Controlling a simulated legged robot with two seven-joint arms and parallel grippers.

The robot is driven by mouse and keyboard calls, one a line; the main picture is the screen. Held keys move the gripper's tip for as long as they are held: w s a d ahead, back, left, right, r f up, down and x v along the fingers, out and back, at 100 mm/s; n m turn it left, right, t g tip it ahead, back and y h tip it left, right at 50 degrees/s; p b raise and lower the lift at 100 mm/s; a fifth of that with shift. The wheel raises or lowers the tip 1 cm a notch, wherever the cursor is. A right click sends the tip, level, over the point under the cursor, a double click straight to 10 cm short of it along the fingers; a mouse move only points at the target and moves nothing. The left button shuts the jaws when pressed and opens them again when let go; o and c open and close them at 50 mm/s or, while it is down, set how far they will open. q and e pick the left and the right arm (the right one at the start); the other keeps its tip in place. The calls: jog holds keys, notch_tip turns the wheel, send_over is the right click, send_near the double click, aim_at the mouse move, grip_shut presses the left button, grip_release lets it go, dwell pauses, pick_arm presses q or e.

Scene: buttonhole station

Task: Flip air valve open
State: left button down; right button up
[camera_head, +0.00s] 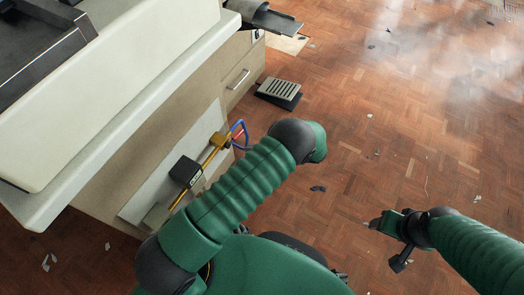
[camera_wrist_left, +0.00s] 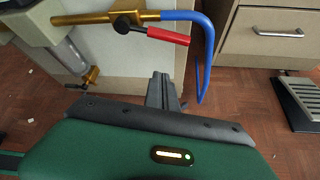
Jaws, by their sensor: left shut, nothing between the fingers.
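The air valve sits on a brass pipe (camera_wrist_left: 95,18) on the side of the station, with a red lever (camera_wrist_left: 168,36) pointing right and slightly down, roughly along the pipe. In the head view the brass fitting (camera_head: 217,141) and the red lever (camera_head: 238,133) show just left of my left arm. My left gripper (camera_wrist_left: 162,80) is shut and empty, below the red lever and apart from it in the picture. In the head view its fingers are hidden behind my arm. My right gripper (camera_head: 385,240) is over open floor at the right, far from the valve.
A blue hose (camera_wrist_left: 203,50) runs from the pipe and bends down, right of the lever. A black box (camera_head: 186,171) sits on the pipe. A drawer with a handle (camera_wrist_left: 278,33) and a foot pedal (camera_head: 279,92) lie beyond. The floor (camera_head: 400,150) at right is mostly clear.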

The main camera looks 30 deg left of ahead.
pick_arm(q)
jog(key=a+b, duration=0.1)
jog(key=a+r+b, duration=0.2)
jog(key=shift+w+a+r, duration=0.1)
jog(key=shift+w+a, duration=0.25)
jog(key=shift+w, duration=0.05)
jog(key=r+p, duration=0.1)
jog(key=p, duration=0.2)
jog(key=n+t+p, duration=0.1)
jog(key=p, duration=0.2)
jog(key=shift+w+r, duration=0.3)
jog(key=shift+r, duration=0.1)
